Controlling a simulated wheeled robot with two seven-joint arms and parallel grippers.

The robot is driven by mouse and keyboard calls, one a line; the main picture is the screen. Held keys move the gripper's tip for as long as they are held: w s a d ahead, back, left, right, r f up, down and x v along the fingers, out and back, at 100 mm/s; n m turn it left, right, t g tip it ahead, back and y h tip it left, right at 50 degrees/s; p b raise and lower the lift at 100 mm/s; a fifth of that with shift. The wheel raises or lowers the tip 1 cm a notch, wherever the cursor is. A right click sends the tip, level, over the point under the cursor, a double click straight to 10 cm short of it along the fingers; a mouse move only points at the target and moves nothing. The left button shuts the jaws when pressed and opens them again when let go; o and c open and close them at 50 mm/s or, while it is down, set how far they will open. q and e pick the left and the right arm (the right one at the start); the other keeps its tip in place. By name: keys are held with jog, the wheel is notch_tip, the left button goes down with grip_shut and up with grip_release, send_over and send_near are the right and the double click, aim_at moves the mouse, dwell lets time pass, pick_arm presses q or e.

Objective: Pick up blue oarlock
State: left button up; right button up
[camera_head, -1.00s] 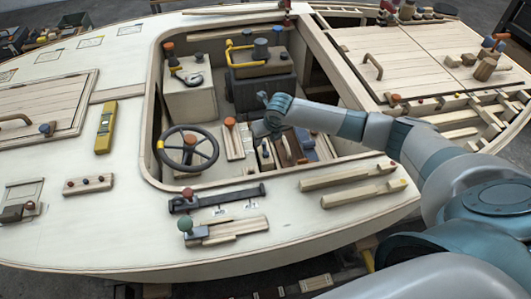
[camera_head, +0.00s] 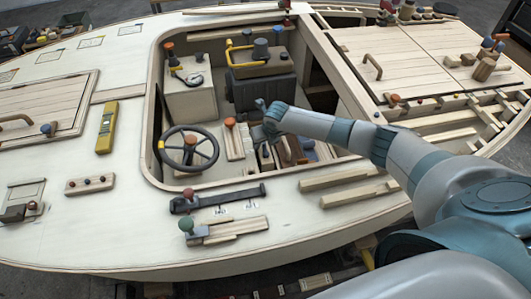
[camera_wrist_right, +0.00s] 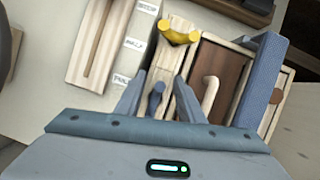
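A small blue piece with a rounded top, which looks like the blue oarlock (camera_wrist_right: 157,97), stands in a narrow wooden rack in the right wrist view. My right gripper (camera_wrist_right: 158,92) is open, with one finger on each side of this piece. I cannot tell whether either finger touches it. In the head view my right gripper (camera_head: 268,132) reaches down into the cockpit, right of the steering wheel, and the arm hides much of the rack there. My left gripper is not in view.
A yellow forked piece (camera_wrist_right: 179,33) stands just beyond the blue one. A brown panel with a pale hooked handle (camera_wrist_right: 210,92) and a blue block (camera_wrist_right: 262,80) lie to the right. The steering wheel (camera_head: 188,148) stands left of my gripper.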

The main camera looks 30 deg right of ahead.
jog(key=shift+c, duration=0.3)
grip_shut()
jog(key=shift+r, duration=0.15)
